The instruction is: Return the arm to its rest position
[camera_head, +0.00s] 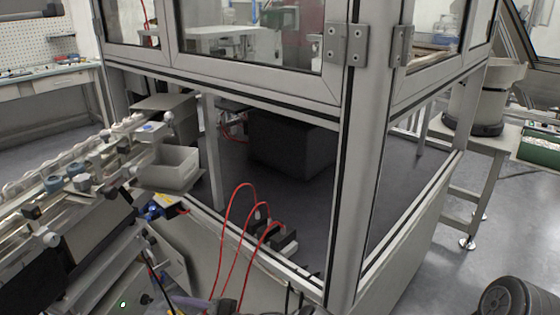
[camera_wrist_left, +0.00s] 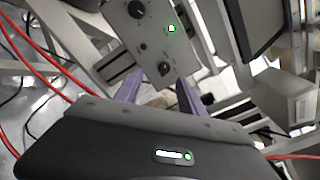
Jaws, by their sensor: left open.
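My left gripper (camera_wrist_left: 158,86) shows in the left wrist view with its two purple fingers spread apart and nothing between them. Beyond the fingertips is a grey control box (camera_wrist_left: 150,38) with a lit green button and dark knobs. I cannot tell the gap between the fingers and the box. In the head view, a purple piece at the bottom edge looks like part of my left gripper (camera_head: 188,302), mostly cut off by the frame. My right gripper is in neither view.
A framed machine enclosure (camera_head: 358,150) with glass panels fills the middle. Red hoses (camera_head: 232,235) loop up at its base. Open floor (camera_head: 505,215) shows at right.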

